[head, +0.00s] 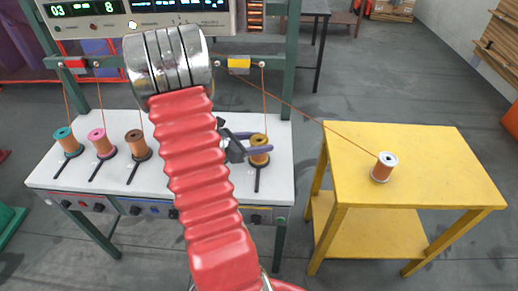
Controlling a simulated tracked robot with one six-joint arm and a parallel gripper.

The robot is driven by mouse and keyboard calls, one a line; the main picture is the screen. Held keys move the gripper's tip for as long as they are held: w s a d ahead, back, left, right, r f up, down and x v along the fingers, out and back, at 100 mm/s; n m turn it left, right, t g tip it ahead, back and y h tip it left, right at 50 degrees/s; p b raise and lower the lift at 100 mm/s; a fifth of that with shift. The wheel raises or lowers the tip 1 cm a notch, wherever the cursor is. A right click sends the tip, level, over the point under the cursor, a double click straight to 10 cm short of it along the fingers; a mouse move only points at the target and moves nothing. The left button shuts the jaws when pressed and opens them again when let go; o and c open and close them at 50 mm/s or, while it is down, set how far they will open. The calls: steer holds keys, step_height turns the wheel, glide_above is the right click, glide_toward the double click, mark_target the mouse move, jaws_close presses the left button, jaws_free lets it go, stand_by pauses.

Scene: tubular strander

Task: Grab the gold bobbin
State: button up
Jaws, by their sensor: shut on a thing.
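The gold bobbin (259,142) stands upright on a dark holder at the right end of the white bench. Its top flange is gold-brown, and a copper-coloured wire runs up from it. My gripper (262,149) reaches it from the left, with its purple-grey fingers around the bobbin just below the top flange. The gripper is shut on it. My red ribbed arm hides the middle of the bench.
Teal (66,140), pink (101,143) and brown (137,144) bobbins stand on the white bench (240,188) to the left. A white-topped bobbin (382,166) stands on the yellow table (440,185); its wire crosses to the machine frame. Green posts (289,60) rise behind the bench.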

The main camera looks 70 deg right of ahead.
steer(key=c, duration=0.6)
steer(key=shift+r, duration=0.1)
steer(key=shift+c, duration=0.2)
steer(key=shift+r, duration=4.95)
